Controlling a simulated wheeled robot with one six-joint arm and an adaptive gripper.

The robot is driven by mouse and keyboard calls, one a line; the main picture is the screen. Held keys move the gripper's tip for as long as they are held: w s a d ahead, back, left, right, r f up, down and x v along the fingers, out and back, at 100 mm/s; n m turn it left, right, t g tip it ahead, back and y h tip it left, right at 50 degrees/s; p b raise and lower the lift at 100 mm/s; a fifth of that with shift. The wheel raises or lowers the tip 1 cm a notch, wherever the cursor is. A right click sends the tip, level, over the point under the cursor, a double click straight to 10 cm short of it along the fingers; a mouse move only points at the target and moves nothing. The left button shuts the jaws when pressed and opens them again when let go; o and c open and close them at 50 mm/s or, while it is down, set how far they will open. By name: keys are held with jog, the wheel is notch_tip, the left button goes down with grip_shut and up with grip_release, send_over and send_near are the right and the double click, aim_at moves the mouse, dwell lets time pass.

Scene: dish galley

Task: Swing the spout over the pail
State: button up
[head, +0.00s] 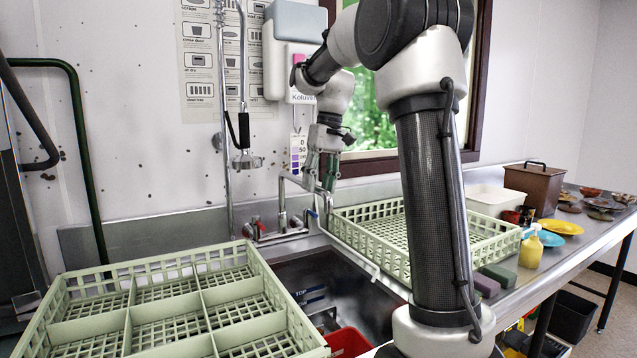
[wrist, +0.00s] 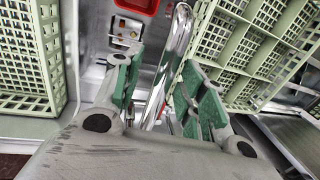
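The chrome spout (head: 292,180) rises from the tap at the back of the sink and bends to the right in the head view. It runs as a bright pipe (wrist: 175,50) between my green-padded fingers in the wrist view. My gripper (head: 320,176) is at the outer part of the spout, fingers pointing down. In the wrist view my gripper (wrist: 161,75) looks open, with gaps beside the pipe. The red pail (head: 348,343) shows partly at the front of the sink, its lower part cut off. The red pail (wrist: 137,5) also shows at the top of the wrist view.
A pale green compartment rack (head: 160,265) stands left of the sink, another rack (head: 490,245) right of it. A hanging spray hose (head: 243,130) is left of the gripper. The tap's red handle (head: 258,225) is near the spout's base. Sponges (head: 497,275) lie at right.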

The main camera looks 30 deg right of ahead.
notch_tip(320, 180, up, 12)
jog(key=d, duration=0.2)
jog(key=shift+d, duration=0.15)
jog(key=shift+f, duration=0.1)
dwell(0.4)
jog(key=s+a+f+t+h, duration=0.1)
jog(key=s+a+f, duration=0.15)
jog(key=s, duration=0.55)
jog(key=s+a+f+t, duration=0.1)
jog(key=s+a+f, duration=0.1)
jog(key=s+f, duration=0.35)
jog(key=s+f+t+h, duration=0.1)
jog(key=s+f+t, duration=0.1)
jog(key=s+f, duration=0.9)
jog(key=shift+s, duration=1.1)
jog(key=shift+a, duration=0.1)
